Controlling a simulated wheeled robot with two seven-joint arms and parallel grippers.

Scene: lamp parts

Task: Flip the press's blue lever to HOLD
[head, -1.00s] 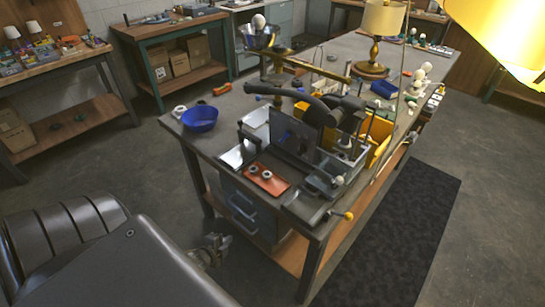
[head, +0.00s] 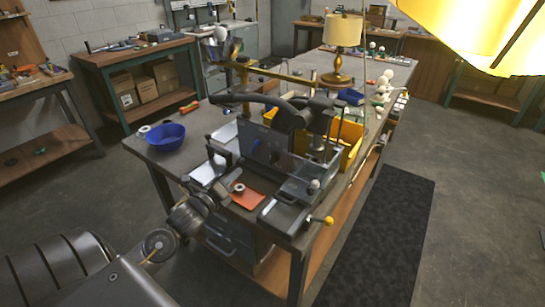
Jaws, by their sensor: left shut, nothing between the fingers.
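The press (head: 292,118) stands at the near end of the long bench, with a long black curved handle (head: 232,98) reaching left. A grey upright panel (head: 262,148) stands below it. I cannot clearly pick out the blue lever or any HOLD mark now; it is too small, or hidden. My left gripper (head: 217,188) reaches in from the lower left over the bench's near edge, left of the orange mat (head: 248,201). It is shut and empty, apart from the press. My right gripper is out of view.
A blue bowl (head: 165,137) sits on the bench's left corner. A white ring (head: 239,188) lies on the mat. A yellow-knobbed handle (head: 322,220) sticks out at the near right corner. Yellow bins (head: 348,143) and a brass lamp (head: 340,45) stand behind. A large yellow shade hangs at upper right.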

